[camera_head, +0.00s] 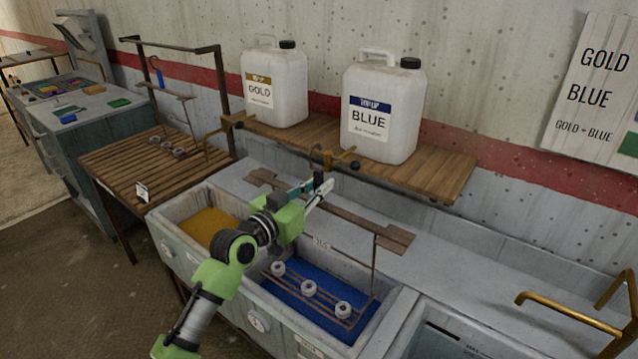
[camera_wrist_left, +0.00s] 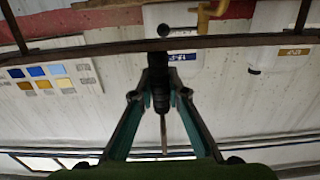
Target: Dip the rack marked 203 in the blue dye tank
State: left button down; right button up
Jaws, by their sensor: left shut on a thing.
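The rack (camera_head: 374,266) has thin metal rods and carries three white rolls (camera_head: 309,288). Its lower part is inside the blue dye tank (camera_head: 382,318), over or in the blue dye (camera_head: 290,308); I cannot tell how deep. My left gripper (camera_head: 321,190) is above the tank, shut on the rack's dark handle. In the left wrist view the fingers (camera_wrist_left: 160,88) close around this handle (camera_wrist_left: 160,100). My right gripper is not in view.
A gold dye tank (camera_head: 168,222) adjoins on the left. Gold (camera_head: 290,98) and blue (camera_head: 400,140) jugs stand on a wooden shelf (camera_head: 440,178) behind. Another rack (camera_head: 175,96) with rolls stands at the slatted table (camera_head: 110,160). Brass rails (camera_head: 565,322) are at right.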

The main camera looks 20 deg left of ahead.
pick_arm(q)
notch_tip(320, 180, down, 13)
jog(key=b, duration=0.9)
jog(key=shift+b, duration=0.3)
jog(key=shift+r, duration=0.15)
dwell(6.1)
